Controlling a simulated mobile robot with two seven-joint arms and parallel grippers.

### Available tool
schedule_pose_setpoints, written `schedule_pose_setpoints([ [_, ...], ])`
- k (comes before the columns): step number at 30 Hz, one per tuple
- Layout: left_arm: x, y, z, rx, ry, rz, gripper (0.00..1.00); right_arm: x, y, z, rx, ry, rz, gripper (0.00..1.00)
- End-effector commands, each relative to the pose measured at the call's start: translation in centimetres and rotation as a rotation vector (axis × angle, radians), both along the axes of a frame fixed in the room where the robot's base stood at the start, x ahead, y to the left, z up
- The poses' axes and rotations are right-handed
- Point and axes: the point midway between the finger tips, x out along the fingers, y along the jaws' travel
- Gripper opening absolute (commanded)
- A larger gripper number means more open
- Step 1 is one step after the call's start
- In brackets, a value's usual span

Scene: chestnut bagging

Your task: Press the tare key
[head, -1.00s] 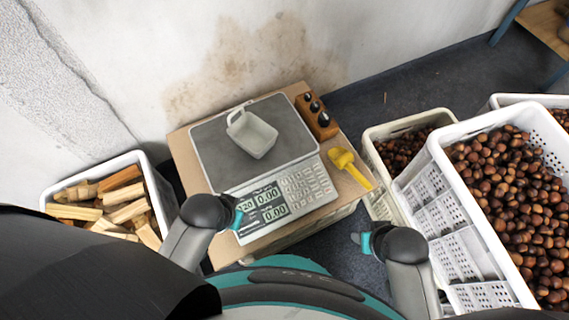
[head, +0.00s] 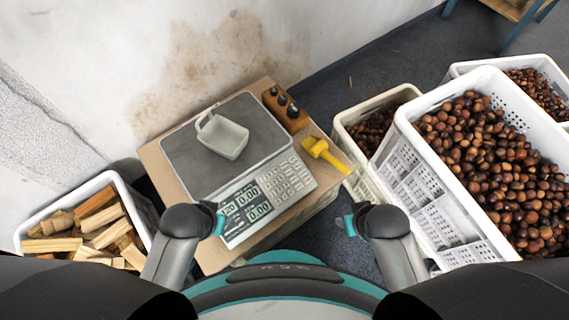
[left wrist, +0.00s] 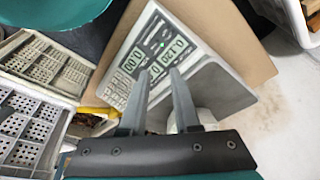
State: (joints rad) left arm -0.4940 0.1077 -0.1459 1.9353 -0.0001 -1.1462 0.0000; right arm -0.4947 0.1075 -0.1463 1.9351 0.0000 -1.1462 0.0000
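The scale (head: 225,165) stands on a cardboard-brown board, with a grey platform, lit displays (head: 245,202) and a keypad (head: 285,178) at its near right. I cannot read which key is tare. A pale grey open tub with a handle (head: 222,138) sits on the platform. My left gripper (head: 218,219) is beside the displays' left end, left of the keypad. In the left wrist view its two fingers (left wrist: 161,72) are apart with nothing between them, in front of the scale (left wrist: 150,55). My right gripper (head: 347,224) is right of the scale, apart from it; its opening is unclear.
A yellow scoop (head: 325,153) lies on the board beside the keypad. A wooden block with dark knobs (head: 286,108) stands at the platform's right. White crates of chestnuts (head: 415,180) are at the right, a crate of wood pieces (head: 110,178) at the left. Dark floor lies between.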

Motion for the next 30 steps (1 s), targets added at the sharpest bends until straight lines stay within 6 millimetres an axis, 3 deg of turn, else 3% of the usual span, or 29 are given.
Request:
schedule_pose_setpoints([
  [8,-0.01,-0.01,0.0,0.0,0.0,0.0,0.0,0.0,-0.01,0.01,0.0,0.0,0.0,0.5],
  [30,-0.02,-0.02,-0.01,0.0,0.0,0.0,0.0,0.01,-0.02,0.01,0.0,0.0,0.0,0.5],
])
